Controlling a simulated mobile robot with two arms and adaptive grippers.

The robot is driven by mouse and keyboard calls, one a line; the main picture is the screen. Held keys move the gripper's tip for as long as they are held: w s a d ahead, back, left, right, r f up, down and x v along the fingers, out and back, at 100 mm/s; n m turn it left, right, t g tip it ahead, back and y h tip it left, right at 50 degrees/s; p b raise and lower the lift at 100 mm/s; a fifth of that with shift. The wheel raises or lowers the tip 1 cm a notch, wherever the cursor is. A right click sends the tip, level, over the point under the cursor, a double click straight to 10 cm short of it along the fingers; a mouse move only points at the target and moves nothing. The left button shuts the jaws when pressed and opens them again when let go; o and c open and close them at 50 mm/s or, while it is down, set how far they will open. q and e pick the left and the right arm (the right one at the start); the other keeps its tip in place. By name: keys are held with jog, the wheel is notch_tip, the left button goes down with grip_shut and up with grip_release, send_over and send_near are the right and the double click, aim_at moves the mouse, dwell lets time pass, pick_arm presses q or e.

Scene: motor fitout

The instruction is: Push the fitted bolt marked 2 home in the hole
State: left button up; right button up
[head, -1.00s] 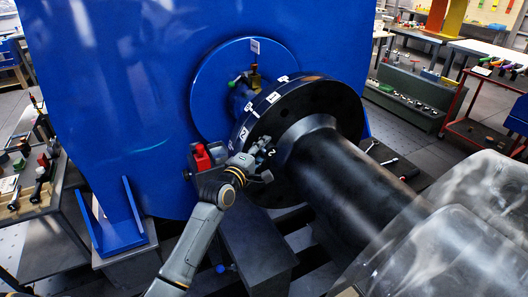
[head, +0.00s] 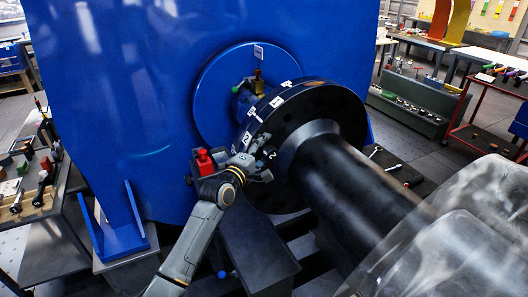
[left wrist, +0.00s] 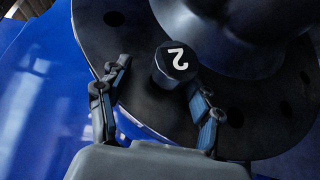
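The bolt marked 2 has a black round head with a white 2. In the left wrist view its head (left wrist: 176,64) stands out from the face of the black flange (left wrist: 145,105). In the head view the bolt (head: 272,154) shows at the near left rim of the flange (head: 322,98). My left gripper (head: 258,160) is at that rim. In the left wrist view its fingers (left wrist: 158,78) are spread apart, with the bolt head just beyond and between the tips, nearer the right finger. The bolt's shank and hole are hidden. My right gripper is not in view.
A black shaft (head: 350,185) runs from the flange to the lower right. The blue motor housing (head: 140,90) stands behind. A red block (head: 204,162) is beside my left wrist. Translucent plastic-like shapes (head: 450,240) cover the lower right. A tool bench (head: 35,210) is at left.

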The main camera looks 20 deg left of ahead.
pick_arm(q)
jog(key=s+a, duration=0.1)
jog(key=s, duration=1.1)
